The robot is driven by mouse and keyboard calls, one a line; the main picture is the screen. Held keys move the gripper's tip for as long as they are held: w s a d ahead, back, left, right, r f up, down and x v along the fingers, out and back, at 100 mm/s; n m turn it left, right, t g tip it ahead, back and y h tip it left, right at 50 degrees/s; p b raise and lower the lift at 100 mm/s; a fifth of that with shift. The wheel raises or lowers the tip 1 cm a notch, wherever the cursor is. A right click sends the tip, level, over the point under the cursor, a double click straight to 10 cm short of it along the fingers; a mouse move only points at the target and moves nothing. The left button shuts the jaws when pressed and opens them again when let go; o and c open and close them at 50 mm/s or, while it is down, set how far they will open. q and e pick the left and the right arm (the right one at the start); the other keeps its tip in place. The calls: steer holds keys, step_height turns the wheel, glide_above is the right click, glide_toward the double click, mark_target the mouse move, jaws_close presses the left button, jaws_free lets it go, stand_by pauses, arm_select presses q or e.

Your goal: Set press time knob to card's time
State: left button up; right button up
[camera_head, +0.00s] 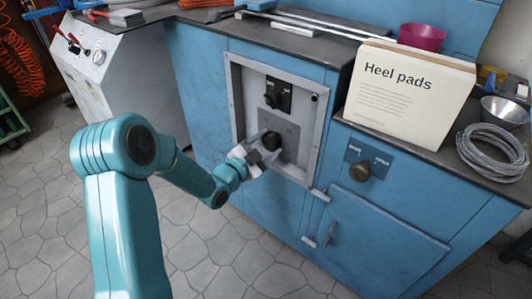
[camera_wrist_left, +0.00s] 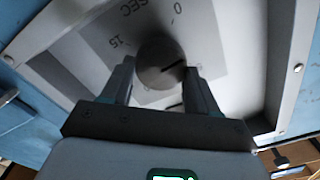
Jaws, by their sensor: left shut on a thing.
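The dark round press time knob (camera_head: 271,141) sits on a grey plate in the lower part of the recessed panel. In the left wrist view the knob (camera_wrist_left: 157,58) carries a short dark pointer line slanting to the right. Its dial plate (camera_wrist_left: 103,40) shows "SEC", "0" and "15"; other marks are hidden. My left gripper (camera_head: 260,150) is shut on the knob, one finger on each side, as the left wrist view also shows (camera_wrist_left: 160,78). A "Heel pads" card (camera_head: 405,95) stands on the counter; its small lines are unreadable. My right gripper is out of view.
A brass-coloured knob (camera_head: 360,171) is on the cabinet to the right. A cable coil (camera_head: 492,152), metal bowl (camera_head: 505,110) and magenta bowl (camera_head: 422,37) are on the counter. The tiled floor in front is clear.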

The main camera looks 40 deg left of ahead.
arm_select(q)
steer(key=m, duration=1.6)
steer(key=f+m, duration=0.1)
steer(key=m, duration=0.7)
steer(key=shift+f+m, duration=0.1)
steer(key=shift+m, duration=0.3)
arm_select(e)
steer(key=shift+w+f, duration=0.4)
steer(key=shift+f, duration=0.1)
arm_select(q)
steer(key=shift+m, duration=0.3)
steer(key=o, duration=1)
steer(key=shift+a, duration=0.1)
